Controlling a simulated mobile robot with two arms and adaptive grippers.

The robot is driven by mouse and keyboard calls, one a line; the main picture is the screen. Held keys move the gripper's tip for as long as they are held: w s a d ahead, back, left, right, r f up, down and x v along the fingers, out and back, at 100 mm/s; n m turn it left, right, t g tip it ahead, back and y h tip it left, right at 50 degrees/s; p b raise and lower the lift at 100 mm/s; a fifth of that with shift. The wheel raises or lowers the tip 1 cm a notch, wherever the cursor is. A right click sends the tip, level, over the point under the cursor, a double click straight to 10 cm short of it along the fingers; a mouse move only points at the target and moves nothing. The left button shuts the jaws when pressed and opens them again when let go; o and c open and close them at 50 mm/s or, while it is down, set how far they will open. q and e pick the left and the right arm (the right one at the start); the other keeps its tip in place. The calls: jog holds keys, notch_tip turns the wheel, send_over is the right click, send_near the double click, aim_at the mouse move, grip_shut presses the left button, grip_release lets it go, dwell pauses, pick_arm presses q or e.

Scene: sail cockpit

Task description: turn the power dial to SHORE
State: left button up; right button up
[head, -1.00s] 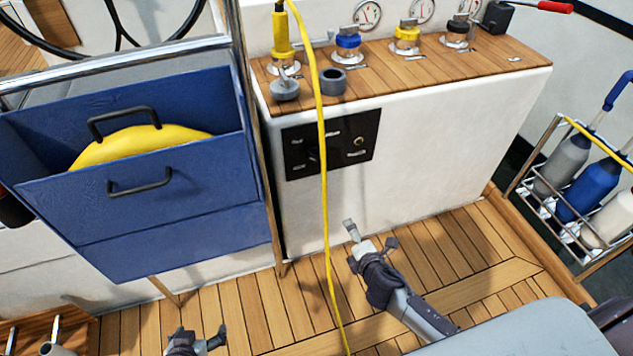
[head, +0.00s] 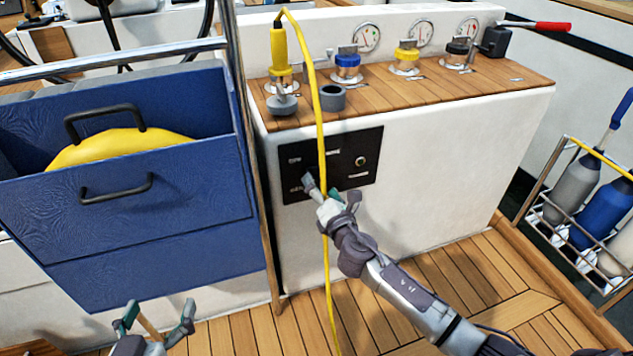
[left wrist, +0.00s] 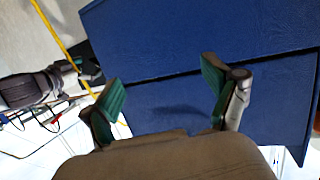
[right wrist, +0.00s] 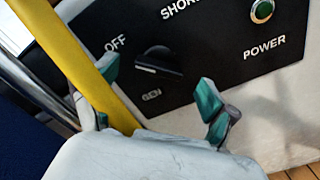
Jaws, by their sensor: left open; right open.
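The black power panel (head: 367,150) is on the white console front. In the right wrist view its dark dial (right wrist: 160,62) sits among the labels OFF, SHORE (partly cut off) and GEN; a pale mark is at its left side, but I cannot tell its setting surely. In the head view my right gripper and the yellow cord hide the dial. My right gripper (head: 332,190) is open just in front of the panel, its fingers (right wrist: 158,85) either side of the dial, apparently not touching it. My left gripper (head: 157,314) is open and empty before the blue locker, low at left.
The yellow cord (head: 320,120) hangs from a yellow plug across the panel and crosses my right gripper's left finger (right wrist: 92,75). A green indicator (right wrist: 262,10) is above the POWER label. The blue locker (head: 190,180) stands left, and a bottle rack (head: 540,195) right.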

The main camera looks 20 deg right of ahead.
aim_at(317, 180)
jog(key=shift+w, duration=1.25)
pick_arm(q)
jog(key=shift+w+d+r+t+h+b, duration=0.2)
jog(key=shift+r+t, duration=0.4)
jog(key=shift+r, duration=0.3)
jog(key=shift+w+d+r+t+h+b, duration=0.1)
jog(key=shift+w+d+r+t+h, duration=0.1)
jog(key=shift+r+t, duration=0.55)
pick_arm(e)
jog(key=shift+w+a, duration=0.1)
jog(key=shift+w, duration=0.4)
pick_arm(q)
jog(key=shift+r, duration=0.1)
pick_arm(e)
jog(key=c, duration=1.1)
jog(key=shift+c, duration=0.2)
